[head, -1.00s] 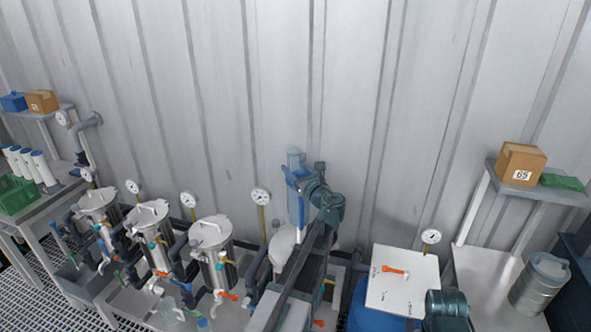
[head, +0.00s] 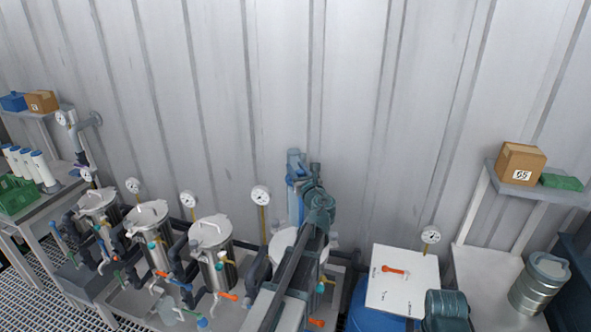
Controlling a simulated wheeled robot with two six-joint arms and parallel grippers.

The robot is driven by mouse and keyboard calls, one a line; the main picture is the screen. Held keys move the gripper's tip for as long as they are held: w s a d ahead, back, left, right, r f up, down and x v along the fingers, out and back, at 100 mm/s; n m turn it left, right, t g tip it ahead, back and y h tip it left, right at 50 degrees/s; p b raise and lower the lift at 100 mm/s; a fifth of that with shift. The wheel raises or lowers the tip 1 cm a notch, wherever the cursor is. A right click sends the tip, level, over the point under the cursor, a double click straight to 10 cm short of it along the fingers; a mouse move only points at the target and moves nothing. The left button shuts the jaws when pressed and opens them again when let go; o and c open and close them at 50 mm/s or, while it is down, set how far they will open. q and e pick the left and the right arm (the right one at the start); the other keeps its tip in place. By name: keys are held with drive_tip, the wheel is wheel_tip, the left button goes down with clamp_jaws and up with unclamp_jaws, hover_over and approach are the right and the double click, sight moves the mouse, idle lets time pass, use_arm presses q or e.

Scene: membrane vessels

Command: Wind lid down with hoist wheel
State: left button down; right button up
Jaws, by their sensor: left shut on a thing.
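A blue hoist post (head: 294,168) stands behind the fourth vessel, largely covered by my left arm. The pale round lid (head: 283,243) shows beside the arm, below the post; whether it touches the vessel rim is hidden. My left gripper (head: 313,176) is up at the hoist, beside the post, shut on what seems to be the hoist wheel. The wheel itself is hardly visible behind my wrist.
Three steel vessels with lids, such as the nearest (head: 212,232), stand in a row to the left, with gauges and hoses. A white board (head: 402,281) with an orange-handled tool lies to the right. A steel canister (head: 540,284) stands on the right bench.

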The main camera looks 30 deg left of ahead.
idle(0.4)
use_arm(q)
drive_tip(key=c, duration=0.5)
unclamp_jaws()
drive_tip(key=shift+c, duration=0.2)
drive_tip(key=shift+d, duration=0.15)
drive_tip(key=v, duration=1.3)
drive_tip(key=shift+s, duration=0.45)
